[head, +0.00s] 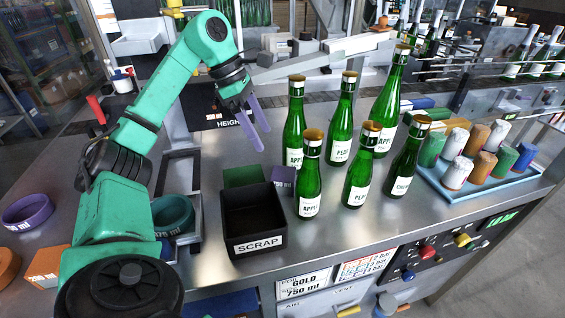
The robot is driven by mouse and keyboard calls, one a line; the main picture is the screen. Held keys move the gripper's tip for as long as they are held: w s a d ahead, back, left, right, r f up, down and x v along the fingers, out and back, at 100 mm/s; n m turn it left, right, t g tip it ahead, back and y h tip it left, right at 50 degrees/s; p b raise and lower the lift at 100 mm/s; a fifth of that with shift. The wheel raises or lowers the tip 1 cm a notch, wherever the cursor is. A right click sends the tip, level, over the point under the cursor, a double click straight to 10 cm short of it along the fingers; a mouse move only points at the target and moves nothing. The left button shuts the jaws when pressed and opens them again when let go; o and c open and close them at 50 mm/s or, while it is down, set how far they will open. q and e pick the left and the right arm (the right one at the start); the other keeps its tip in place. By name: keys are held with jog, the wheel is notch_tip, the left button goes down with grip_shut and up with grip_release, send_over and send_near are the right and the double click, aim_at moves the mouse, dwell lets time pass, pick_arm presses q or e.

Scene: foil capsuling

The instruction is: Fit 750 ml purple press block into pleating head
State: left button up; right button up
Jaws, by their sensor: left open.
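A purple block (284,178), its white label partly readable as 750 ml, sits on the steel bench behind the SCRAP box; bottles and the box hide part of it. My left gripper (262,139) is open and empty. Its two purple fingers point down and right, above and behind the purple block, apart from it. A purple ring (27,211) with a label ending in ml lies at the far left. I cannot clearly make out the pleating head; a black panel marked HEIGHT (215,118) stands behind the gripper. My right gripper is not in view.
A black SCRAP box (253,222) stands before a green block (243,176). Several green bottles (357,180) stand right of it. A blue tray (490,188) holds coloured capsules. A teal ring (173,213) and orange block (45,290) are near my left arm.

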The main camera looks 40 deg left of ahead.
pick_arm(q)
jog(key=b, duration=0.2)
send_over(283, 173)
jog(key=s+a, duration=0.2)
notch_tip(283, 173, down, 5)
jog(key=x, duration=0.6)
jog(key=shift+w+a+p, duration=0.15)
jog(key=shift+w+p, duration=0.1)
jog(key=shift+p, duration=0.15)
jog(key=c, duration=1.1)
notch_tip(283, 173, up, 8)
jog(key=p, duration=0.7)
jog(key=shift+f, duration=0.2)
jog(key=b, duration=0.1)
jog(key=s+a+f+b, duration=0.1)
jog(key=b, duration=0.1)
jog(key=shift+s+a+f, duration=0.15)
jog(key=shift+s+f, duration=0.1)
jog(key=shift+f, duration=0.1)
jog(key=s+a+b, duration=0.4)
jog(key=s+a, duration=0.1)
jog(key=s, duration=0.3)
jog(key=s+a+b, duration=0.5)
jog(key=s+a, duration=0.1)
jog(key=s, duration=0.2)
jog(key=s+a+r+b, duration=0.1)
jog(key=s+a+b, duration=0.4)
jog(key=s, duration=0.3)
jog(key=shift+s+a, duration=0.4)
jog(key=shift+a, duration=0.15)
